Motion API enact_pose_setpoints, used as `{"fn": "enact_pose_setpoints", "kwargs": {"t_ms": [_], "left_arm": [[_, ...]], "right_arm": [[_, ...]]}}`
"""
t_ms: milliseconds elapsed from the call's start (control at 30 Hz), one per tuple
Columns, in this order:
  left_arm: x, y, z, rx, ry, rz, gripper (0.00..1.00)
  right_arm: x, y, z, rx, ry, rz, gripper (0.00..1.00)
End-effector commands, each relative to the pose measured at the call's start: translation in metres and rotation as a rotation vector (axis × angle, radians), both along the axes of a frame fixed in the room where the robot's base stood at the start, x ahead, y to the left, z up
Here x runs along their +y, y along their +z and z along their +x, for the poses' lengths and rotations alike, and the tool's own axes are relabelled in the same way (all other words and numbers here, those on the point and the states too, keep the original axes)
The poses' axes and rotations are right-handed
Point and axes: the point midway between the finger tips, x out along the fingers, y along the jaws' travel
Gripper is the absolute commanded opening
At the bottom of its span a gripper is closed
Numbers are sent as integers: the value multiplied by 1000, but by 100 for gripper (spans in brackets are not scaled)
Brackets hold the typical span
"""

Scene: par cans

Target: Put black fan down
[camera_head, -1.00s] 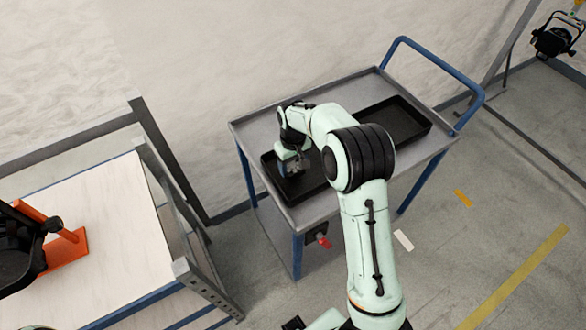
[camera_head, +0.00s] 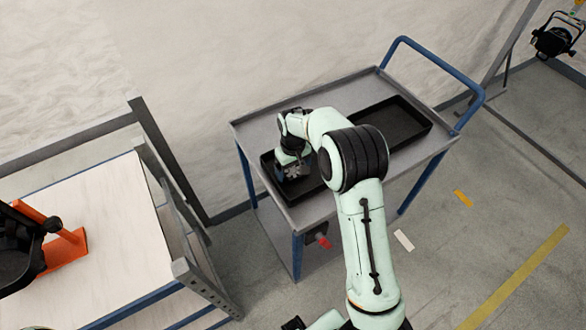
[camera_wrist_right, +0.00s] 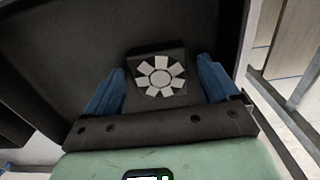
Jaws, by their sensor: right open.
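The black fan (camera_wrist_right: 160,76) is a square dark block with a pale bladed face. In the right wrist view it lies on the floor of a black tray (camera_wrist_right: 62,60), between the blue fingers of my right gripper (camera_wrist_right: 160,88). The fingers stand open, with a gap on each side of the fan. In the head view the fan (camera_head: 291,171) shows in the left black tray (camera_head: 313,188), just under my right gripper (camera_head: 288,164). The wrist partly hides it there. My left gripper is not in view.
The trays sit on a grey cart (camera_head: 262,128) with a blue handle (camera_head: 440,65). The right tray (camera_head: 400,122) looks empty. A white-topped table (camera_head: 110,220) with an orange stand (camera_head: 68,250) is at the left. A black lamp (camera_head: 553,40) hangs at the upper right.

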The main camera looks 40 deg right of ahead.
Motion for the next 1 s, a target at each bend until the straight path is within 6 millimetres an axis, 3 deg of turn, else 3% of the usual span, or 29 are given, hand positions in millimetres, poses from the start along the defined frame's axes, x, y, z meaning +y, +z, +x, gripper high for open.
{"fn": "enact_pose_setpoints", "kwargs": {"t_ms": [533, 700, 1000], "left_arm": [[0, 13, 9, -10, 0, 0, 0], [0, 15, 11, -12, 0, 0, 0], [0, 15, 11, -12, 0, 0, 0]], "right_arm": [[0, 104, 1, -5, 0, -1, 88], [0, 119, 1, -3, 0, 1, 88], [0, 122, 0, -1, 1, 0, 88]]}}
